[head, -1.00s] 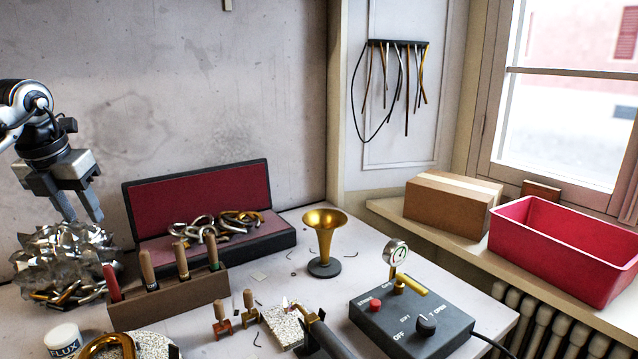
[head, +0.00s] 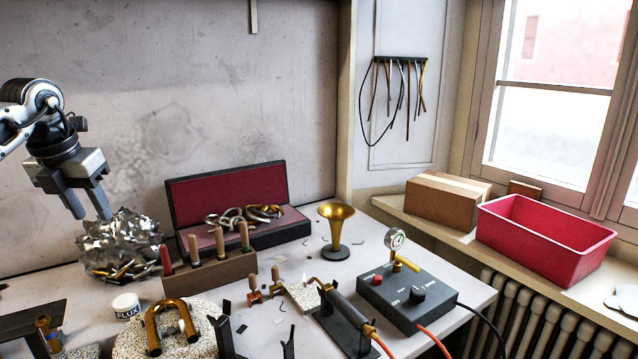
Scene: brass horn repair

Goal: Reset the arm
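My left gripper (head: 92,206) is at the left of the head view, pointing down, with its two fingers apart and nothing between them. My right gripper is not in view.
The bench holds an open red-lined case (head: 228,186), a wooden tool rack (head: 210,274), a brass bell (head: 337,226), a control box (head: 408,296), a torch (head: 345,312), a curved brass tube (head: 170,312) and a flux jar (head: 126,305). A red bin (head: 545,245) and cardboard box (head: 445,208) stand on the sill.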

